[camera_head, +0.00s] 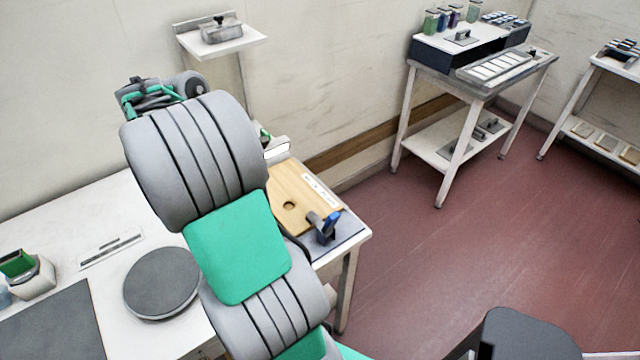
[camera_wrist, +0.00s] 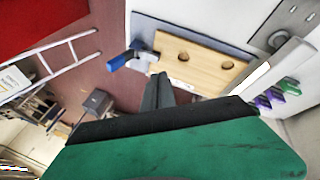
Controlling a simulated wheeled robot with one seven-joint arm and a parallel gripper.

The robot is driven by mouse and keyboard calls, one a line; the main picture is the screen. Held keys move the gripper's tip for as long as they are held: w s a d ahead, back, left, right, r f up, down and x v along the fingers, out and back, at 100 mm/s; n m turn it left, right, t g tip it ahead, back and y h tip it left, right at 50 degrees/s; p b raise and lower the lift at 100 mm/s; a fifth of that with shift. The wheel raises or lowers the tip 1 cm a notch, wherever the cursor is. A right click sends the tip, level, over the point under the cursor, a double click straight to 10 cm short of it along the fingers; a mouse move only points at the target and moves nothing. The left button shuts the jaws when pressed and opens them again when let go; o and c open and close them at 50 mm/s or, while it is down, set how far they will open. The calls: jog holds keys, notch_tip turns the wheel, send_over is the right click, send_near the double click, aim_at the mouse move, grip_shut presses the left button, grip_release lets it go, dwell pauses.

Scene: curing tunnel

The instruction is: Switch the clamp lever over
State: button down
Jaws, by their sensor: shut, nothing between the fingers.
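The clamp (camera_head: 325,236) stands at the front right corner of a wooden board (camera_head: 296,183) on the white bench. Its lever (camera_head: 332,219) has a blue grip that slants up and to the right in the head view. In the wrist view the lever's blue grip (camera_wrist: 122,59) points left, away from the board (camera_wrist: 200,67). My gripper (camera_wrist: 158,90) shows in the wrist view, shut and empty. Its fingertips appear just below the board and to the lower right of the lever, apart from the lever in the picture. In the head view my arm hides part of the board, and the fingertips cannot be made out.
A round grey disc (camera_head: 162,281) and a dark mat (camera_head: 52,327) lie on the bench (camera_head: 50,225). A small wall shelf (camera_head: 222,43) hangs behind my arm. A side table (camera_head: 482,82) stands at the back right. Red floor (camera_head: 440,255) is clear right of the bench.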

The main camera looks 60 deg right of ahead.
jog(key=s+d+m+g+y+p, duration=0.2)
jog(key=s+d+m, duration=0.3)
jog(key=m, duration=0.2)
jog(key=s+f+b, duration=0.8)
jog(key=s, duration=0.1)
jog(key=shift+a+f, duration=0.3)
jog(key=shift+f, duration=0.1)
jog(key=shift+f+b, duration=0.1)
jog(key=shift+b, duration=0.4)
